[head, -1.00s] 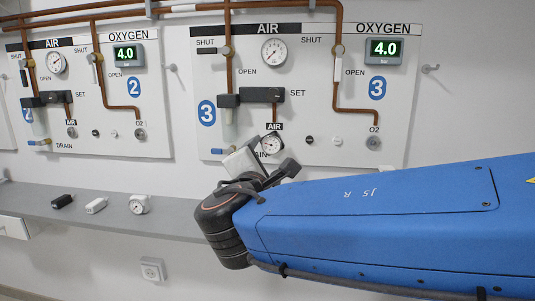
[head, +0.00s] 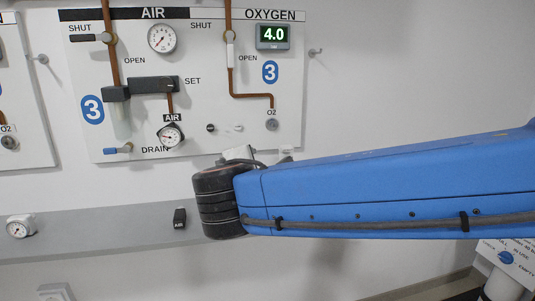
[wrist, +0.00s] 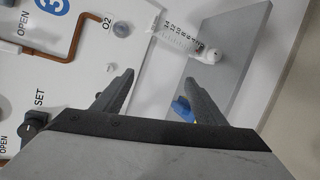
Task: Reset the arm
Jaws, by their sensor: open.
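My arm (head: 390,195) is blue and reaches in from the right of the head view, below panel 3 (head: 200,90). Its dark wrist joint (head: 220,203) is in front of the wall shelf. My gripper is mostly hidden there behind the arm. In the wrist view my gripper (wrist: 160,76) shows two dark fingers spread apart with nothing between them. A clear scaled tube with a white knob (wrist: 208,56) lies beyond the fingertips. A blue part (wrist: 182,108) shows beside the right finger.
A round gauge (head: 171,136) sits at panel 3's AIR outlet. The grey shelf (head: 100,230) holds a white gauge (head: 20,227) and a black AIR piece (head: 180,218). A white cylinder unit (head: 508,262) stands at the lower right.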

